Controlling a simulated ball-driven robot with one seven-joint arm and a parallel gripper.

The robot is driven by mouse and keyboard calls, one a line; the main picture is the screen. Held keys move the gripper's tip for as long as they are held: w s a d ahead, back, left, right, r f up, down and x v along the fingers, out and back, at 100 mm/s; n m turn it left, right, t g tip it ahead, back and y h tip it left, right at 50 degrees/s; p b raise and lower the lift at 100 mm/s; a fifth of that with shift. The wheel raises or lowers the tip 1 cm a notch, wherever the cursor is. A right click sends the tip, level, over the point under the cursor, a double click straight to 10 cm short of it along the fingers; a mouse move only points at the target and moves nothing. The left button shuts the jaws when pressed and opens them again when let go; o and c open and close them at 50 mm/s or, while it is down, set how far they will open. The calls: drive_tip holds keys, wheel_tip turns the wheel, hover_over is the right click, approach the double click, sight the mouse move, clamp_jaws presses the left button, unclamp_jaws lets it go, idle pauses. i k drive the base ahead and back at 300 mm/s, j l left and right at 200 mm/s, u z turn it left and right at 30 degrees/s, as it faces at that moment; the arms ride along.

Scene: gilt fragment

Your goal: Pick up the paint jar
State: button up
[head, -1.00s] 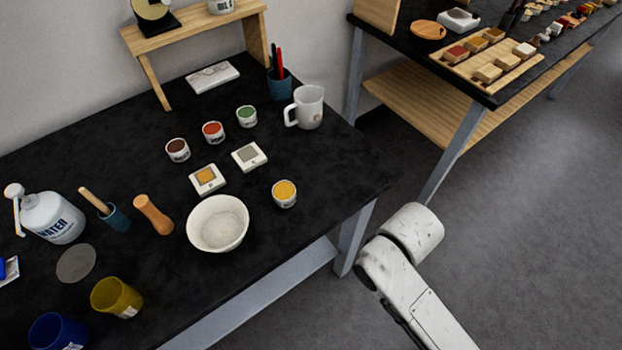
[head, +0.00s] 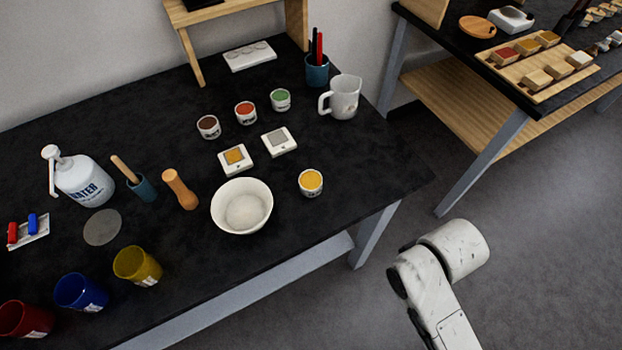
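Several small white paint jars stand on the black table in the head view. A yellow paint jar (head: 311,182) stands near the right front edge, right of the white bowl. A brown paint jar (head: 208,127), a red paint jar (head: 245,113) and a green paint jar (head: 280,100) stand in a slanting row farther back. All are upright and appear open at the top. The view does not show which one the task means. My white arm shows at the lower right, beyond the table's edge. My gripper is out of view.
The white bowl (head: 241,207) sits beside the yellow jar. Coloured cups line the lower left. A second table (head: 480,70) stands at the upper right, with floor between.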

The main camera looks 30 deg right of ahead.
sight(310, 181)
drive_tip(key=j+z, duration=0.3)
drive_tip(key=j, duration=0.35)
drive_tip(key=k+j+z, duration=0.15)
drive_tip(key=j+z, duration=0.15)
drive_tip(key=j, duration=0.3)
